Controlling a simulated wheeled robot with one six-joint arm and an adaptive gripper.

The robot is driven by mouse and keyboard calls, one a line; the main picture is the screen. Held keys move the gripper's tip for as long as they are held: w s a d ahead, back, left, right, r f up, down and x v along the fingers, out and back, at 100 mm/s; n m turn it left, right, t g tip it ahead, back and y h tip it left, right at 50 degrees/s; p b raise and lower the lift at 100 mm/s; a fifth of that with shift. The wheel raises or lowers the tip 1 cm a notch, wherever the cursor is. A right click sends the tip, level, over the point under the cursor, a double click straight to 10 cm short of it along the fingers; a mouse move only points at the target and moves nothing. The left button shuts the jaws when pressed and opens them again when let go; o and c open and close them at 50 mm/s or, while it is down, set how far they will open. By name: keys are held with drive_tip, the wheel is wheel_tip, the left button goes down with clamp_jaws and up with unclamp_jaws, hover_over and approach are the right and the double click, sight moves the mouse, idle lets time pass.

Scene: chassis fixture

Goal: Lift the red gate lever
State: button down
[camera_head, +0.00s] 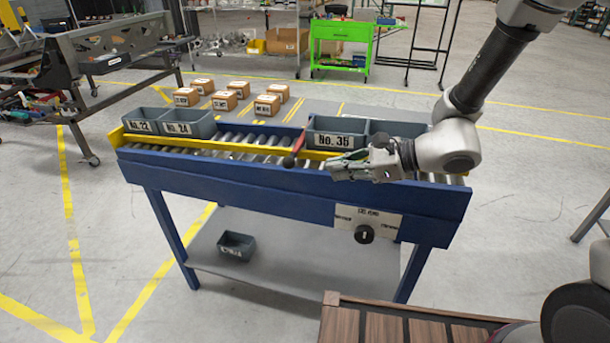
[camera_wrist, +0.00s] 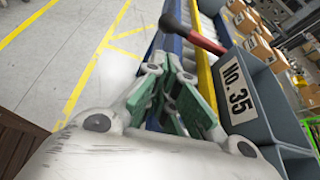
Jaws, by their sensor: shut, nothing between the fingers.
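The red gate lever (camera_head: 298,145) stands tilted at the front of the blue roller conveyor (camera_head: 250,187), just left of the bin labelled No. 35 (camera_head: 335,142). Its dark knob points toward the front edge. In the wrist view the red lever (camera_wrist: 205,38) lies beyond the fingertips, with its dark knob at upper left. My gripper (camera_head: 335,168) is shut and empty, to the right of the lever and apart from it, low in front of the No. 35 bin. The green finger pads show in the wrist view (camera_wrist: 172,92).
Bins No. 22 (camera_head: 142,122) and No. 24 (camera_head: 190,125) sit at the conveyor's left. A yellow rail (camera_head: 230,147) runs along the rollers. A black knob (camera_head: 364,234) is on the front panel. A small bin (camera_head: 237,246) lies on the lower shelf. Several boxes (camera_head: 228,101) stand behind.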

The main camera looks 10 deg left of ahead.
drive_tip(key=x, duration=1)
drive_tip(key=shift+r, duration=0.15)
